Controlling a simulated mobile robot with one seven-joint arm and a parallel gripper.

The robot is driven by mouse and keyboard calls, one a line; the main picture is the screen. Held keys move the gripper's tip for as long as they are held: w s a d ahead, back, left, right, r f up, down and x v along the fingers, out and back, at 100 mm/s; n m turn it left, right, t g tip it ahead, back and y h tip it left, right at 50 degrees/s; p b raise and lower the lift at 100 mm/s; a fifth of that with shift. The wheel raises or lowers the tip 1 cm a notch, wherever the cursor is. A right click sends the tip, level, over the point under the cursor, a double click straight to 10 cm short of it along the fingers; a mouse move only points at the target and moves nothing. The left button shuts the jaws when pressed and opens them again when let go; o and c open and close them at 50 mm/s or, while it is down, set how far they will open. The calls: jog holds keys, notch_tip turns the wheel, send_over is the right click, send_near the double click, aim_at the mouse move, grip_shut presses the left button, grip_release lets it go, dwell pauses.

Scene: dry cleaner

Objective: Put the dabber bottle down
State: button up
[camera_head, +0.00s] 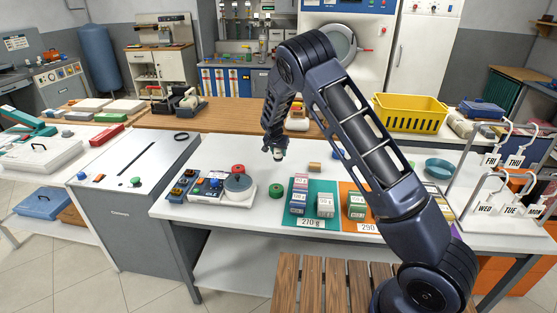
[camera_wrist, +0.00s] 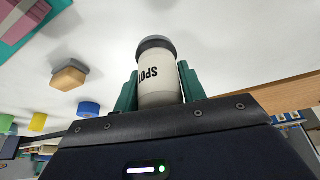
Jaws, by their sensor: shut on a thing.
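The dabber bottle (camera_wrist: 158,88) is white with a dark grey cap and black lettering, of which "SPO" can be read upside down in the wrist view. My gripper (camera_wrist: 158,92) is shut on it, with a green finger on each side of its body. In the head view my gripper (camera_head: 275,153) points down over the white table (camera_head: 229,215), behind the green roll. The bottle is too small and too covered to make out clearly there. I cannot tell whether its base touches the table.
A tan block (camera_head: 314,167) lies right of my gripper; it also shows in the wrist view (camera_wrist: 69,75). A green roll (camera_head: 277,190) and a grey round device (camera_head: 238,184) stand in front. Green (camera_head: 324,214) and orange mats hold small boxes.

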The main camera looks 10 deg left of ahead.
aim_at(279, 159)
jog(key=shift+f, duration=2.1)
jog(key=shift+f, duration=0.15)
jog(key=o, duration=1.1)
jog(key=shift+c, duration=0.2)
jog(key=v, duration=1.2)
